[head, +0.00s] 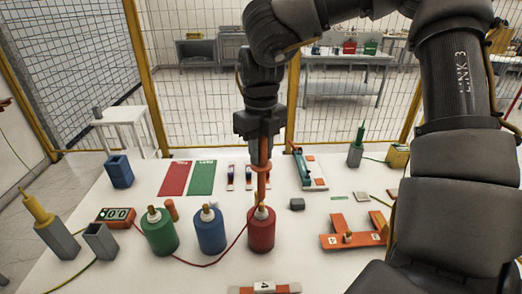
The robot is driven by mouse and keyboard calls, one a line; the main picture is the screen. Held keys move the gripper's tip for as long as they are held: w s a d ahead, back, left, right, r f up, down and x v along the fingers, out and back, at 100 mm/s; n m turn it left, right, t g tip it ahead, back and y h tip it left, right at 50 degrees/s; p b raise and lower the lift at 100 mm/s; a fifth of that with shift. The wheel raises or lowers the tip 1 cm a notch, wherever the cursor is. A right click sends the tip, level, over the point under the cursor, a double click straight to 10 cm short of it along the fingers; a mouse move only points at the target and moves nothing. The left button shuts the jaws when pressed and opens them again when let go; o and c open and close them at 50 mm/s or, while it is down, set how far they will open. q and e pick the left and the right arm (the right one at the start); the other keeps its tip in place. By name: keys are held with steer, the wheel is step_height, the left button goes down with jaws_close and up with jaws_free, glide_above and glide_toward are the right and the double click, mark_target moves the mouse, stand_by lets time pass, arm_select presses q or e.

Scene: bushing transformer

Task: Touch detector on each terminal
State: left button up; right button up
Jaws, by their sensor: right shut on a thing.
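My right gripper (261,150) points straight down and is shut on an orange rod-shaped detector (262,185) with a round collar. The detector stands upright over the red bushing (261,232), and its lower end meets the brass terminal (261,211) on top; I cannot tell whether they touch. A blue bushing (211,233) and a green bushing (159,235) stand to the left, each with a brass terminal. A red cable runs from near the red bushing to an orange box with a digital display (117,215). My left gripper is out of view.
A grey open holder (101,241) and a yellow-tipped probe in a grey stand (54,232) are at the left. A blue holder (119,171) and red (174,179) and green (202,177) mats lie behind. An orange cross-shaped piece (353,231) lies right of the red bushing.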

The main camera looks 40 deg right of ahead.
steer(key=shift+f+b, duration=0.3)
steer(key=shift+f, duration=0.1)
steer(key=shift+r, duration=0.2)
stand_by(0.7)
step_height(320, 180, up, 10)
steer(key=p, duration=0.8)
steer(key=shift+f, duration=0.2)
stand_by(2.5)
